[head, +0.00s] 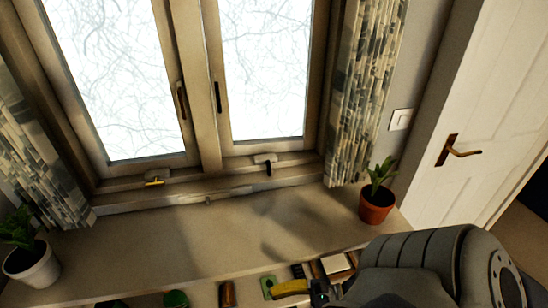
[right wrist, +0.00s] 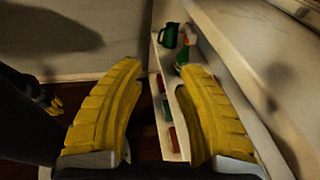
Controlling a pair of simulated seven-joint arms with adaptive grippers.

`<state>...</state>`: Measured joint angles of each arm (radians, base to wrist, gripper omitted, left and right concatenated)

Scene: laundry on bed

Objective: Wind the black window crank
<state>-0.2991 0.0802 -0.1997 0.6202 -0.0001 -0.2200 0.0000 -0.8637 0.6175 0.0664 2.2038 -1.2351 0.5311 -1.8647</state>
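The black window crank (head: 268,168) is on the sill part of the right window pane's frame, hanging down from a small pale housing. A yellow crank (head: 154,183) sits on a similar housing under the left pane. My right gripper (right wrist: 160,70) is open and empty, its two yellow fingers apart. In the head view one yellow finger (head: 290,287) shows at the bottom, below the sill's front edge and well apart from the black crank. Small yellow fingers, seemingly my left gripper (right wrist: 52,105), show low at the left of the right wrist view; their opening is unclear.
A wide sill (head: 170,245) lies below the window, mostly bare. A plant in a terracotta pot (head: 376,207) stands at its right and one in a white pot (head: 32,266) at its left. Shelves (right wrist: 205,55) below hold several items. Patterned curtains (head: 365,90) flank the window.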

